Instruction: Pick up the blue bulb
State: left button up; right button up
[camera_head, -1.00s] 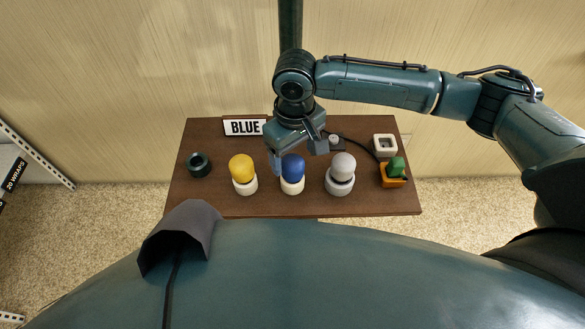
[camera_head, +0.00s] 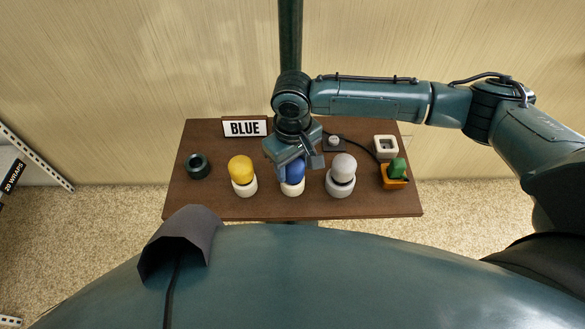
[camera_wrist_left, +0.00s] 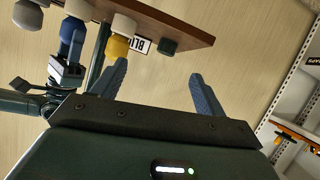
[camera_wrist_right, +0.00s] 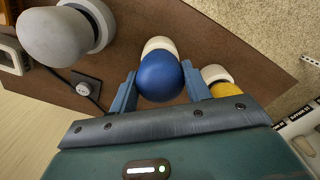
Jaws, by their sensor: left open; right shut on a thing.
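The blue bulb (camera_head: 292,173) stands upright on a white base in the middle of the brown table (camera_head: 240,207). It also shows in the right wrist view (camera_wrist_right: 160,77), between the two fingers. My right gripper (camera_head: 290,172) has come down over the bulb from above and is shut on it; its fingers partly cover the bulb in the head view. My left gripper (camera_wrist_left: 158,85) is open and empty in the left wrist view, below the table's edge in that picture. The left gripper does not show in the head view.
A yellow bulb (camera_head: 241,169) stands left of the blue one and a white bulb (camera_head: 342,168) right of it.

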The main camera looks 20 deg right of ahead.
pick_arm(q)
jog(key=shift+f, duration=0.15)
pick_arm(e)
jog(key=shift+c, duration=1.4)
notch_tip(320, 180, up, 10)
jog(key=shift+f+p, duration=0.15)
jog(key=shift+p, duration=0.7)
pick_arm(q)
jog(key=shift+w+d+g, duration=0.3)
pick_arm(e)
jog(key=shift+r, duration=0.2)
